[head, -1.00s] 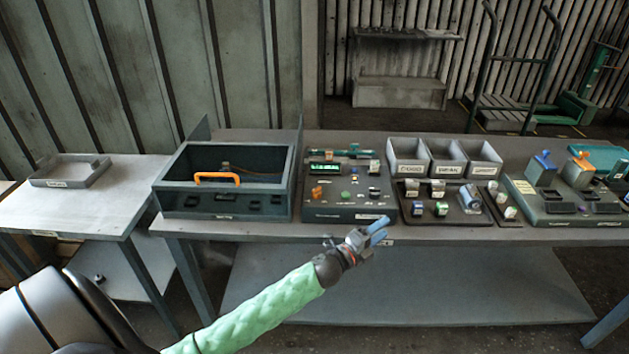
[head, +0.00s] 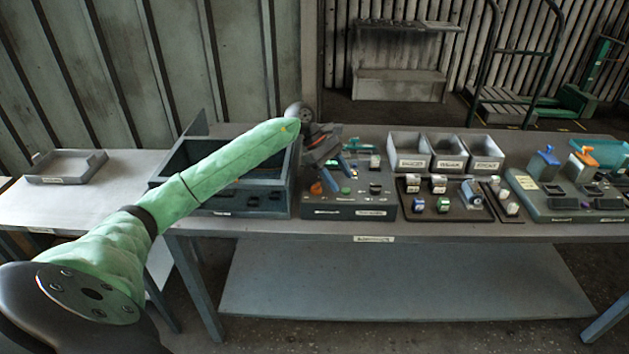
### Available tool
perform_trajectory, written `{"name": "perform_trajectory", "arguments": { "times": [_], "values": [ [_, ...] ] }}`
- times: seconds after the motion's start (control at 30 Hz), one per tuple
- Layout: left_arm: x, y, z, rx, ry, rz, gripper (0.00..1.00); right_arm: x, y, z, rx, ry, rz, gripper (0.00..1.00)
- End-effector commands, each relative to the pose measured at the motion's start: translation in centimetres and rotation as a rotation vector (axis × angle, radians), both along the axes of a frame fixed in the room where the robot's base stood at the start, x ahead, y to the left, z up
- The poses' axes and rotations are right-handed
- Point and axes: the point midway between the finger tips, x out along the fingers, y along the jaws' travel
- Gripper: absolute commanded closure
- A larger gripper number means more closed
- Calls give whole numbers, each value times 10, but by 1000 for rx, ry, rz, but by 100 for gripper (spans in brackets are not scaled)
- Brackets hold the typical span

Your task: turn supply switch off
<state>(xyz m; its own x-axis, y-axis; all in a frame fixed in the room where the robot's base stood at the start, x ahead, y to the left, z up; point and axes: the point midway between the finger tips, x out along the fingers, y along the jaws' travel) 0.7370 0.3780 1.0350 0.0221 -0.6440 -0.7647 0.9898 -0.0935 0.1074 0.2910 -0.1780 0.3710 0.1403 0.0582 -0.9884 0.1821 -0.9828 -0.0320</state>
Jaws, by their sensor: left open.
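The dark control panel (head: 345,212) stands on the long bench and carries several small controls. An orange knob (head: 316,188) is at its left side, a green button (head: 346,190) in the middle, and dark controls at its right. The labels are too small to read, so I cannot tell which control is the supply switch. My left gripper (head: 350,171) is open above the panel's middle, with its blue fingers pointing down. It and my wrist hide the panel's upper left part. I cannot tell whether a fingertip touches anything. My right gripper is out of view.
Left of the panel is a dark open box (head: 225,202), partly behind my left arm. To the right are three grey bins (head: 451,164), a dark tray (head: 445,214) of small parts, and another fixture (head: 570,216). A shallow tray (head: 66,180) sits on the left table.

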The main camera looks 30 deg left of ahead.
Motion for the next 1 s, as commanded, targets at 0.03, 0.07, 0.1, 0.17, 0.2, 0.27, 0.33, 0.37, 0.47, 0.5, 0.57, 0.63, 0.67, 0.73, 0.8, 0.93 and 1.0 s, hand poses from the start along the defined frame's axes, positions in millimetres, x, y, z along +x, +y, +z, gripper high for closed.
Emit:
{"name": "perform_trajectory", "arguments": {
  "times": [0.03, 0.07, 0.1, 0.17, 0.2, 0.27, 0.33, 0.37, 0.47, 0.5, 0.57, 0.63, 0.67, 0.73, 0.8, 0.93, 1.0],
  "values": [
    [1, 24, 7, 76, 3, -27, 49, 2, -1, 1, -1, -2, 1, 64],
    [0, 37, 10, 119, 8, -44, 49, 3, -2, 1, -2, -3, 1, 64],
    [-1, 51, 14, 166, 17, -63, 49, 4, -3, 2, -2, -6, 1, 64],
    [-3, 71, 20, 226, 30, -85, 49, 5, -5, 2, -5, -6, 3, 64],
    [-4, 81, 24, 258, 37, -97, 49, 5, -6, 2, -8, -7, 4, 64],
    [-6, 91, 27, 288, 46, -111, 49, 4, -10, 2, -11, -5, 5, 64],
    [-8, 98, 29, 310, 55, -118, 49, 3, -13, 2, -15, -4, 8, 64],
    [-8, 99, 29, 314, 56, -120, 49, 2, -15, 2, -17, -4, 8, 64],
    [-9, 98, 25, 316, 59, -123, 49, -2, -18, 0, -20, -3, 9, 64],
    [-9, 96, 23, 315, 59, -123, 49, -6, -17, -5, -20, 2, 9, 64],
    [-10, 94, 17, 315, 60, -123, 49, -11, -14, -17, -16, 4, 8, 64],
    [-11, 90, 10, 315, 60, -123, 49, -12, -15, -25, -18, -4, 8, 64],
    [-11, 89, 6, 314, 60, -122, 49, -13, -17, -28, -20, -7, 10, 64],
    [-12, 85, -3, 314, 60, -122, 49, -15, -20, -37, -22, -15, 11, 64],
    [-13, 82, -10, 313, 60, -122, 49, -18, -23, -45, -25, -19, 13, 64],
    [-14, 77, -24, 314, 59, -120, 49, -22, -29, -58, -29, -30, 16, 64],
    [-14, 74, -30, 313, 59, -122, 49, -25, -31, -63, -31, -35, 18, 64]
  ]
}}
